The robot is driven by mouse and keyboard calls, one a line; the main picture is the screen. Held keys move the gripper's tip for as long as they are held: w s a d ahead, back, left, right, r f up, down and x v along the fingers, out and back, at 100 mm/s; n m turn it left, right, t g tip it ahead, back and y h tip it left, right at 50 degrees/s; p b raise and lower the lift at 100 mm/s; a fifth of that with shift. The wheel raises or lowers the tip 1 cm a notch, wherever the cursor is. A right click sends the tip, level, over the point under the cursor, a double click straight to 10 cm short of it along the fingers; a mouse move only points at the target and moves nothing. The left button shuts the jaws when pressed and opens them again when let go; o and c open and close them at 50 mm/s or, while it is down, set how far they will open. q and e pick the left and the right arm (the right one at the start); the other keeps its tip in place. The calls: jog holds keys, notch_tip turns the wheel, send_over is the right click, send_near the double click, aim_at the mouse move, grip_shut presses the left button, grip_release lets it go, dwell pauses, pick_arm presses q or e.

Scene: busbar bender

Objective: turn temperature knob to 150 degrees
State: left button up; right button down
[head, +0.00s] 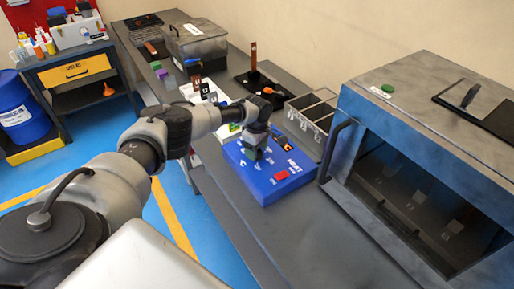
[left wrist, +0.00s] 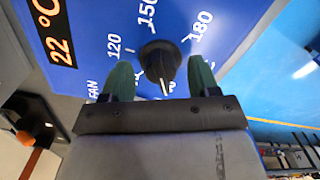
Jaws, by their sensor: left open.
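The blue control box (head: 270,178) stands on the grey bench, marked HEAT, with a red switch (head: 281,176). My left gripper (head: 254,152) is over the box and hides the knob in the head view. In the left wrist view the black temperature knob (left wrist: 160,60) lies between the tips of my open green fingers (left wrist: 161,78), with a gap on either side. The knob's white pointer line (left wrist: 165,87) points down in the picture, towards the gripper, away from the 150 mark (left wrist: 148,14). The display (left wrist: 50,32) reads 22 °C. My right gripper is not in view.
A large oven-like machine (head: 418,92) with a dark window and handle stands to the right of the box. An open metal bin (head: 309,112) stands behind it. Several small parts and a lidded grey case (head: 196,42) are farther along the bench.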

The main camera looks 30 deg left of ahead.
pick_arm(q)
jog(key=shift+f, duration=0.1)
jog(key=shift+c, duration=1.5)
jog(key=c, duration=0.6)
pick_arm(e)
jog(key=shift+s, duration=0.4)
